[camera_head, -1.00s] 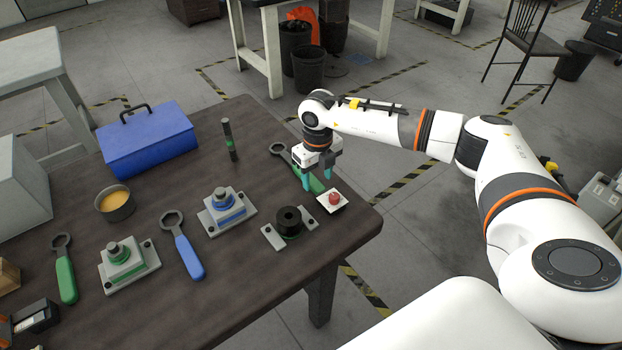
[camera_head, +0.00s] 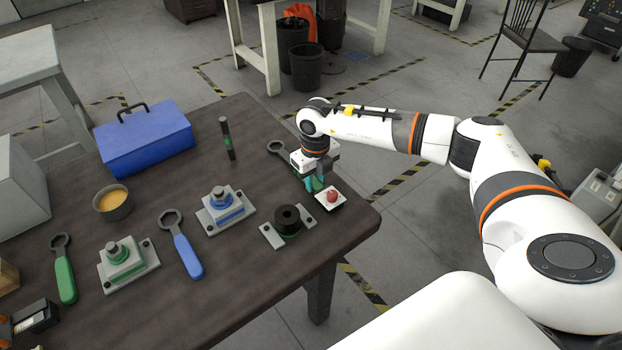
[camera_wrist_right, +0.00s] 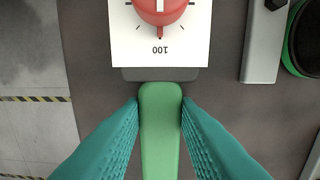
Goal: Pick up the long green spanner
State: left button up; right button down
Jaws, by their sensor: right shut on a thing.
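The long green spanner (camera_wrist_right: 160,128) lies on the table at the far right, with its dark ring head (camera_head: 277,147) toward the back left. My right gripper (camera_head: 314,183) is down at its green handle. In the right wrist view the teal fingers (camera_wrist_right: 160,115) stand on both sides of the handle and are shut on it, close to the handle's end. Most of the handle is hidden by the gripper in the head view. A shorter green spanner (camera_head: 64,268) lies at the front left. My left gripper is not in view.
A white plate with a red knob (camera_head: 332,197) stands just beyond the handle's end. A black spool on a plate (camera_head: 288,221), a blue-ringed fixture (camera_head: 222,207), a blue spanner (camera_head: 184,250) and a blue toolbox (camera_head: 146,142) are on the table. The table's right edge is close.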

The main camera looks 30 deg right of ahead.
notch_tip(320, 180, up, 10)
jog(key=b, duration=0.1)
dwell(0.4)
dwell(0.5)
